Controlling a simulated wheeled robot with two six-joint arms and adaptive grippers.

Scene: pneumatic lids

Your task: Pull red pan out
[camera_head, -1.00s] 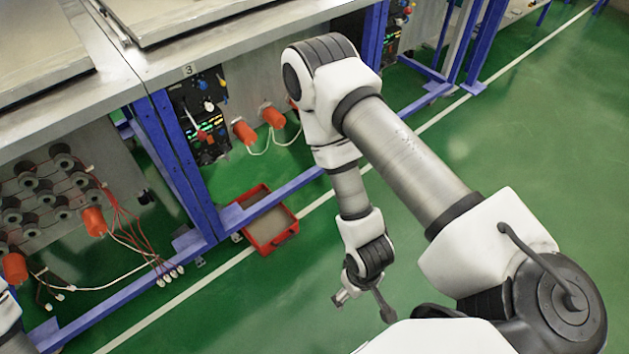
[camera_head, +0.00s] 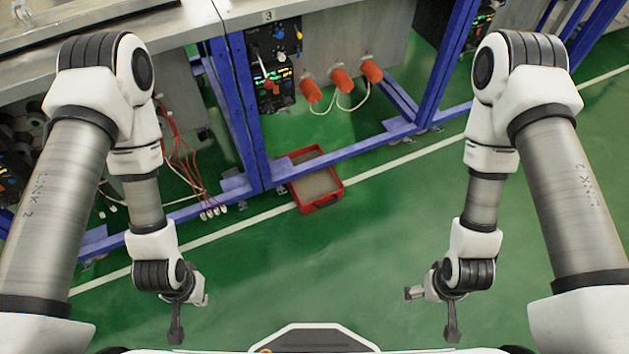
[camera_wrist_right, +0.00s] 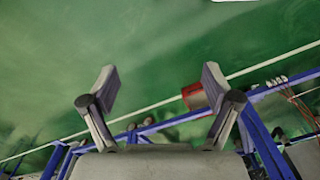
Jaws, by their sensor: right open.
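The red pan (camera_head: 318,195) is a shallow red tray with a greyish inside. It sits on the green floor under the bench, partly beneath the blue lower rail, its near end sticking out past the rail. It also shows in the right wrist view (camera_wrist_right: 195,97), small and beyond the fingers. My right gripper (camera_head: 430,293) is right of and nearer than the pan, empty and apart from it; in the right wrist view its two fingers (camera_wrist_right: 156,90) are spread open. My left gripper (camera_head: 190,300) hangs left of and nearer than the pan; its jaw opening is too small to tell.
The blue bench frame (camera_head: 240,110) has posts and a low rail (camera_head: 350,150) by the pan. Orange cylinders (camera_head: 341,80) with white cables and a control panel (camera_head: 271,65) hang above. Loose red wires (camera_head: 180,150) lie left. The green floor in front (camera_head: 330,265) is clear.

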